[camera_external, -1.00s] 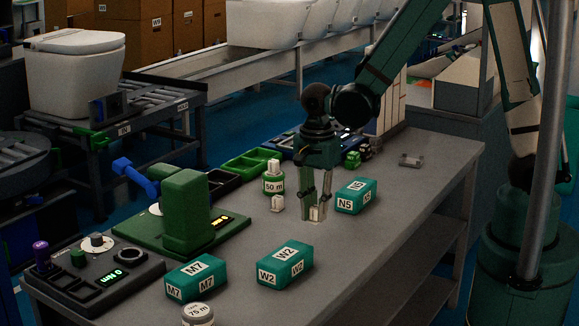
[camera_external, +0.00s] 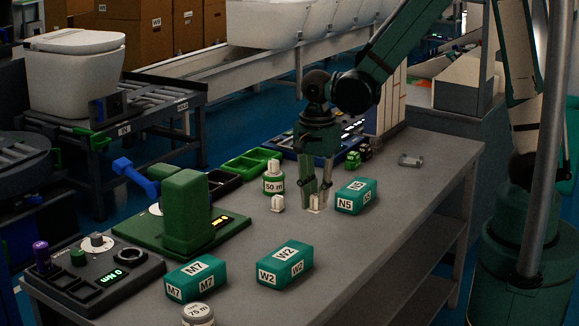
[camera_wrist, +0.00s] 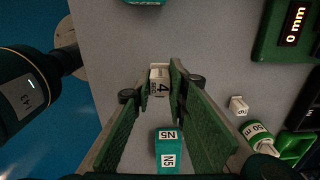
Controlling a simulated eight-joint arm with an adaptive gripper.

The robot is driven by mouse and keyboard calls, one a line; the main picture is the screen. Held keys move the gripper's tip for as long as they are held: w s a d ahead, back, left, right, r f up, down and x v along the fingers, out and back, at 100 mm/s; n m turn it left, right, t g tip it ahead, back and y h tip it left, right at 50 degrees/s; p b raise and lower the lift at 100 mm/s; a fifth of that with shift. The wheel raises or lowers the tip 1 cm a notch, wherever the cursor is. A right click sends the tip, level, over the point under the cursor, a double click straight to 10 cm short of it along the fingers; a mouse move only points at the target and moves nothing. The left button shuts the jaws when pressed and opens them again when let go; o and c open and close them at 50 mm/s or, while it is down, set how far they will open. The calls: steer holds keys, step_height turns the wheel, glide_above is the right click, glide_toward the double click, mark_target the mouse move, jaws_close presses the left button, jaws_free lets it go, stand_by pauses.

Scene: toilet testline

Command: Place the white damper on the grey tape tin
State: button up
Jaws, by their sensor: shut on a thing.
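A small white damper (camera_external: 315,204) is held between the fingertips of my gripper (camera_external: 316,200), just left of the N5 box. In the wrist view the same damper (camera_wrist: 160,80), marked 4, sits between the two green fingers of my gripper (camera_wrist: 160,84). It appears just above the table. The grey tape tin (camera_external: 198,314), marked 75 m, stands at the front edge of the external view, partly cut off. Another white damper (camera_external: 277,203) stands on the table to the left, and a further white one (camera_external: 273,167) sits on the green-labelled 50 m tin (camera_external: 273,184).
Teal boxes N5 (camera_external: 356,196), W2 (camera_external: 285,266) and M7 (camera_external: 196,278) stand on the grey table (camera_external: 380,240). A green press-like fixture (camera_external: 186,215) and a dark control panel (camera_external: 95,272) are on the left. The table's front right is clear.

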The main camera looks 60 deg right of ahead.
stand_by(0.4)
steer(key=w+a+r+p, duration=0.2)
steer(key=w+a, duration=0.1)
steer(key=a, duration=1)
steer(key=w+a+r+p, duration=0.1)
steer(key=w+a+r, duration=0.15)
steer(key=a, duration=1.05)
steer(key=s+a+r+p, duration=0.1)
steer(key=s+a, duration=0.1)
steer(key=a, duration=1)
steer(key=s+a+r+p, duration=0.1)
steer(key=s+a, duration=0.2)
steer(key=a, duration=0.9)
steer(key=shift+s+p, duration=0.25)
steer(key=shift+p, duration=0.15)
steer(key=shift+r, duration=0.1)
glide_above(197, 309)
steer(key=shift+f, duration=3.1)
steer(key=shift+a+f, duration=0.1)
steer(key=shift+f, duration=1.8)
